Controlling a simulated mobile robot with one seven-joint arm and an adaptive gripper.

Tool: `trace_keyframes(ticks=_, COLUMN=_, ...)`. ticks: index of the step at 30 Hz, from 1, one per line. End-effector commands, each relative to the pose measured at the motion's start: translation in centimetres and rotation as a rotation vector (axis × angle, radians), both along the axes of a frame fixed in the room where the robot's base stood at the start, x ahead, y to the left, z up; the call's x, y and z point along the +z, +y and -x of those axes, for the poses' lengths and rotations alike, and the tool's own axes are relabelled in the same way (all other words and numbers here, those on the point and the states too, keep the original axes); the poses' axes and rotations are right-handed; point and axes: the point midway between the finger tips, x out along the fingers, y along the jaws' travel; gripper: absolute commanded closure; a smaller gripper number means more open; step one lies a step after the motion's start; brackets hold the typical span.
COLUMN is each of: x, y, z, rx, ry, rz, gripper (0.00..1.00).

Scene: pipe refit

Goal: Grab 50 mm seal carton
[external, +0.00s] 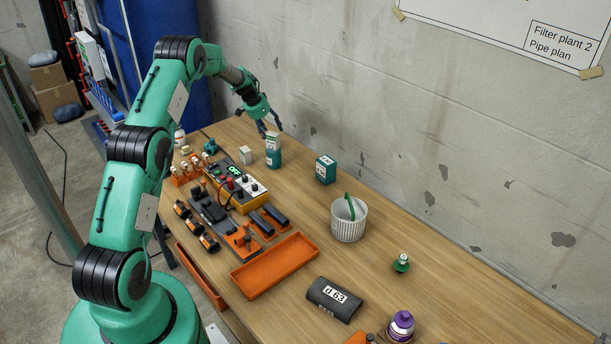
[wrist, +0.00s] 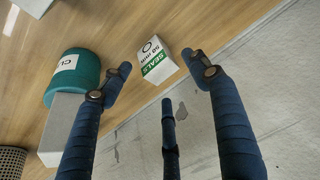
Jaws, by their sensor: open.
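In the wrist view the teal can (wrist: 77,76) stands left of the carton, with a grey box (wrist: 62,128) near it. The wall (external: 350,100) is close.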

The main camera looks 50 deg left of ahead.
Motion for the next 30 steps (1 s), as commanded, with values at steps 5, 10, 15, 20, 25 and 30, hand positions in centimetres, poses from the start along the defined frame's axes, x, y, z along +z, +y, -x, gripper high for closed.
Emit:
trace_keyframes(ticks=5, x=-0.1, y=0.0, z=0.0, rx=0.0, ry=0.001, rz=0.0, gripper=0.39)
trace_keyframes(ticks=10, x=-0.9, y=0.0, z=-0.3, rx=0.0, ry=0.001, rz=0.001, gripper=0.39)
trace_keyframes(ticks=15, x=-2.4, y=-0.1, z=-1.0, rx=-0.001, ry=0.002, rz=0.002, gripper=0.39)
trace_keyframes(ticks=20, x=-3.9, y=-0.1, z=-1.7, rx=0.0, ry=0.002, rz=0.001, gripper=0.39)
trace_keyframes(ticks=25, x=-4.7, y=0.0, z=-2.1, rx=0.001, ry=0.001, rz=0.0, gripper=0.39)
trace_keyframes(ticks=30, x=-4.7, y=0.0, z=-2.2, rx=0.001, ry=0.001, rz=-0.001, gripper=0.39)
